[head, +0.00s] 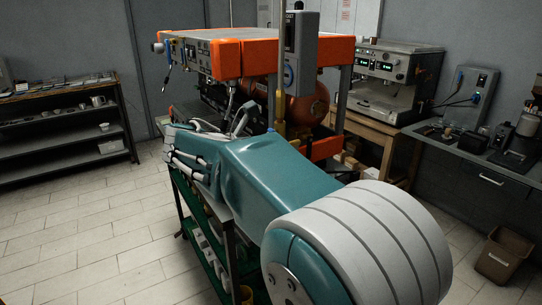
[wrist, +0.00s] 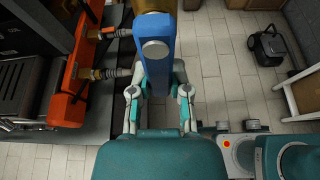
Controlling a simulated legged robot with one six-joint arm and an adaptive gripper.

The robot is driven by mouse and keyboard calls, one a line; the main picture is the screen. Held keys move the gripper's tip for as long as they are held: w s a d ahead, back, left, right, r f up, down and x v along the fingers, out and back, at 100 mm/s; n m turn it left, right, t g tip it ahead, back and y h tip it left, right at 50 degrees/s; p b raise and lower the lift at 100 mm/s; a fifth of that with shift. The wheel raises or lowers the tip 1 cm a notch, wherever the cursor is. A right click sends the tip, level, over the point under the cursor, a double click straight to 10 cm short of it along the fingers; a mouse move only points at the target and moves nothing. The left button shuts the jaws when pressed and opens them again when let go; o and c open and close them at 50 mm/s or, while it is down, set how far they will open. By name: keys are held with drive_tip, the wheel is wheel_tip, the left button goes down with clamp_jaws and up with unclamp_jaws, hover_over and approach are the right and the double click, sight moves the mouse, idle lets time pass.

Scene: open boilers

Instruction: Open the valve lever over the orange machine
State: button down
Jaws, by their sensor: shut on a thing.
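The blue valve lever (wrist: 156,70) runs down the upper middle of the wrist view, with a round grey bolt head on it. A brass-coloured fitting (wrist: 153,5) sits at its top end. My gripper (wrist: 159,76) has one finger on each side of the lever and is shut on it. The orange machine (head: 228,58) stands in the upper middle of the head view. Its orange side with brass fittings also shows at the left of the wrist view (wrist: 68,80). In the head view my teal arm hides much of the area around the lever.
A yellow vertical pipe (head: 281,105) and a grey box (head: 301,50) stand beside the machine. A steel coffee machine (head: 388,80) sits on a wooden table at right. Dark shelves (head: 70,140) stand at left. The tiled floor (head: 90,235) is clear at front left.

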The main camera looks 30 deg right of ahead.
drive_tip(key=shift+f, duration=0.15)
drive_tip(key=c, duration=0.6)
unclamp_jaws()
drive_tip(key=shift+a, duration=0.1)
drive_tip(key=shift+o, duration=0.2)
drive_tip(key=shift+a, duration=0.1)
drive_tip(key=v, duration=1.2)
drive_tip(key=shift+w+a, duration=0.1)
drive_tip(key=shift+w, duration=0.05)
